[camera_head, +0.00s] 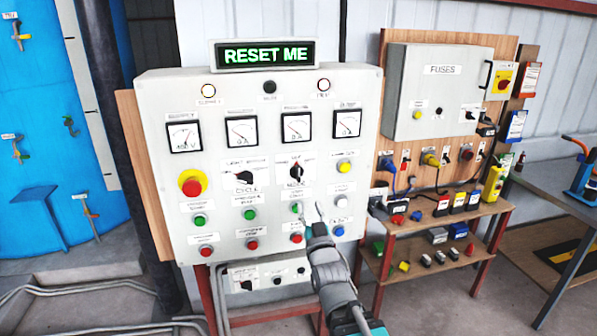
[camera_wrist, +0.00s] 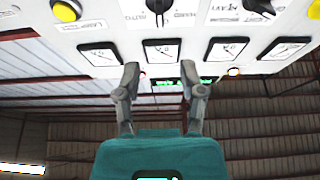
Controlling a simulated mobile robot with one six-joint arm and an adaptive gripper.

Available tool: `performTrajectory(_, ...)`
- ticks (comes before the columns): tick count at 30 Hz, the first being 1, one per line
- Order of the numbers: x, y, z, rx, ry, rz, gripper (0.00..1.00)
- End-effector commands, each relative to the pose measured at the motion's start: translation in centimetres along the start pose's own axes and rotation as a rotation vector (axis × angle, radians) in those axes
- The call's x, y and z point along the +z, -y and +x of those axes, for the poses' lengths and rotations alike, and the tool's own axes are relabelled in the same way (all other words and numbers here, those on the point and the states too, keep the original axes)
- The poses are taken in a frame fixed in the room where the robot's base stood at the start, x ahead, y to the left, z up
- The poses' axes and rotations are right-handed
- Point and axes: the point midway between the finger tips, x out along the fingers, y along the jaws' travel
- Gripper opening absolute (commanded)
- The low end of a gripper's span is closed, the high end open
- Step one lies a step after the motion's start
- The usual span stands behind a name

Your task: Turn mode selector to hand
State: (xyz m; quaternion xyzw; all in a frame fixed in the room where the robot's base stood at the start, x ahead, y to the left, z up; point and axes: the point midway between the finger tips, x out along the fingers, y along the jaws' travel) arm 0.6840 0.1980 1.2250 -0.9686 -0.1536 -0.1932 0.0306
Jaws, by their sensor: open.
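The mode selector is most likely the black rotary knob (camera_head: 296,171) on a white plate in the upper middle of the grey control panel (camera_head: 370,85). It also shows at the top edge of the wrist view (camera_wrist: 158,6), upside down and partly cut off, with a label on its right that seems to read HAND. Which way the knob points is not clear. My gripper (camera_head: 309,210) is open and empty in front of the panel, appearing just below the knob in the head view. In the wrist view its two fingers (camera_wrist: 160,68) stand apart, with nothing between them.
A second black selector (camera_head: 244,177) sits to the left. Meters (camera_head: 296,127) and a RESET ME display (camera_head: 265,54) are above. A fuse box (camera_head: 436,95) stands at the right.

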Motion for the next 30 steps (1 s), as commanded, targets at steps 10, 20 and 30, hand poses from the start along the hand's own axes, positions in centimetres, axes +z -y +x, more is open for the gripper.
performTrajectory(10, -0.1, 0.0, 2.7, 0.000, 0.001, 0.000, 0.51)
performTrajectory(20, -0.1, 0.0, 7.7, 0.000, 0.001, 0.000, 0.51)
performTrajectory(30, -0.1, 0.0, 12.3, 0.000, 0.001, 0.000, 0.51)
